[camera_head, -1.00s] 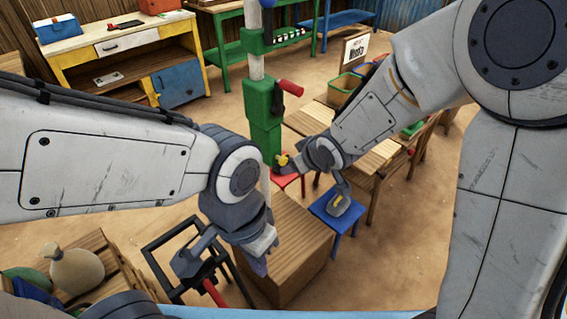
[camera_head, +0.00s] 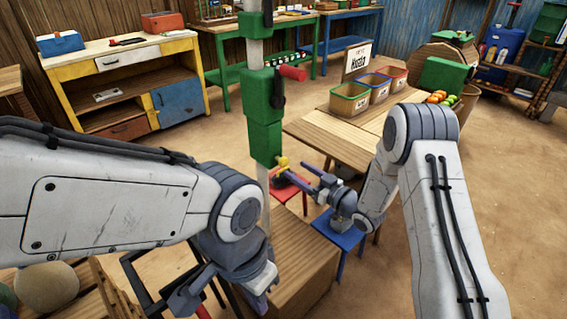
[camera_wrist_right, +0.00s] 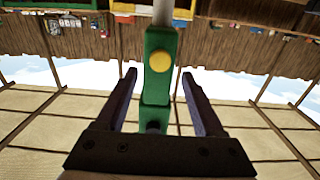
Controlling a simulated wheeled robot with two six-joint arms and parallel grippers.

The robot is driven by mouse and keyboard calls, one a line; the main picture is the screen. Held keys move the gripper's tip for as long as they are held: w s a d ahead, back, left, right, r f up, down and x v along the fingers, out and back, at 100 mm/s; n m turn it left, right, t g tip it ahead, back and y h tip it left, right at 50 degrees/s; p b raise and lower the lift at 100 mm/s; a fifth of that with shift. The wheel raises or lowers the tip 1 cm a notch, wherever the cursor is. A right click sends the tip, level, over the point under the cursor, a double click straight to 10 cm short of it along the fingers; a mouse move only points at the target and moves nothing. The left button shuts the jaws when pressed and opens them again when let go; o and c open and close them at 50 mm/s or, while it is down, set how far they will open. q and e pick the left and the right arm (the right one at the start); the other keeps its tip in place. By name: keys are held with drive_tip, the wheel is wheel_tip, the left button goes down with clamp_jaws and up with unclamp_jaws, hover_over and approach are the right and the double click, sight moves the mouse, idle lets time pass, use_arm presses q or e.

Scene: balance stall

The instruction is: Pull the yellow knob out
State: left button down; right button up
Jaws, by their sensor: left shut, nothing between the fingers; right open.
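The yellow knob (camera_head: 283,162) sticks out low on the green housing (camera_head: 264,125) around a pale upright post. My right gripper (camera_head: 294,169) is open close to the knob, its two fingers pointing at the housing. In the right wrist view, the round yellow knob (camera_wrist_right: 160,61) shows end-on on the green housing (camera_wrist_right: 158,90). It lies centred between the spread fingertips of my right gripper (camera_wrist_right: 159,73), slightly above them in the picture; neither finger appears to touch it. My left gripper (camera_head: 262,300) is shut and empty, low over the wooden box.
A wooden table (camera_head: 325,132) with coloured bins stands right of the post.

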sight(285, 162)
drive_tip(key=x, duration=0.7)
clamp_jaws()
idle(1.3)
